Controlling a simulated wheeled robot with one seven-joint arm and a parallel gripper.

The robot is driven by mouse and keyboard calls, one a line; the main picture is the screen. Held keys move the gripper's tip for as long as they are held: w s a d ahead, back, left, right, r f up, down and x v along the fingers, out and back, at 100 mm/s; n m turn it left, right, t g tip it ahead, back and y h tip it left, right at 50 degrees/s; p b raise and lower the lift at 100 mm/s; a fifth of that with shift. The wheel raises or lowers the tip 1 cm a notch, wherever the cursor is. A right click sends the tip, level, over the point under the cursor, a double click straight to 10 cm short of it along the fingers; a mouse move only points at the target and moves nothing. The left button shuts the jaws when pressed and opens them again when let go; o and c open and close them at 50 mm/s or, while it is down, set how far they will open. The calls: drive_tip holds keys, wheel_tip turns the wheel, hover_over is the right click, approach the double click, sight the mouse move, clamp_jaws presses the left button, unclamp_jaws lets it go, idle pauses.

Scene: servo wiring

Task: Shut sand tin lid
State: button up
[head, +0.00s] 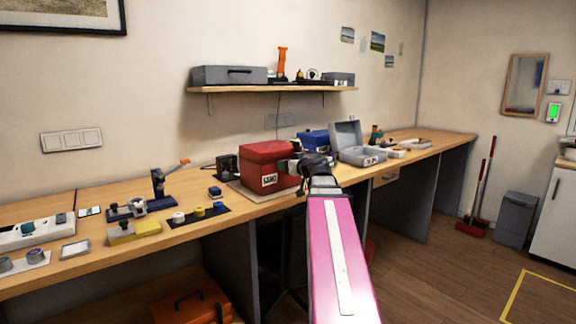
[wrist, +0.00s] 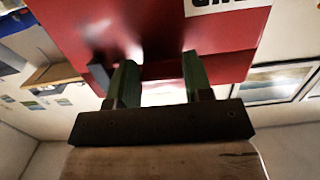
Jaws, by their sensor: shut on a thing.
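The red sand tin (head: 262,162) stands on the workbench in the middle of the head view, with a white label on its front. Its red top looks down or nearly down; I cannot tell whether a gap is left at the rim. My gripper (head: 294,164) is at the right side of the tin. In the wrist view, the red tin (wrist: 225,50) fills the top, and the green fingers of my gripper (wrist: 157,82) reach up to its edge. They are shut on part of the tin, seemingly the lid edge; the exact contact is blurred.
A grey open box (head: 362,155) and a blue box (head: 314,140) stand to the right of the tin. A dark mat with small items (head: 198,215) lies to the left. A shelf (head: 270,90) hangs above the bench.

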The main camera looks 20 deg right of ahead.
drive_tip(key=o, duration=1.3)
drive_tip(key=shift+f, duration=0.25)
drive_tip(key=shift+r, duration=0.1)
drive_tip(key=v, duration=1)
drive_tip(key=shift+s+d, duration=0.1)
drive_tip(key=shift+s, duration=0.25)
drive_tip(key=shift+d, duration=0.1)
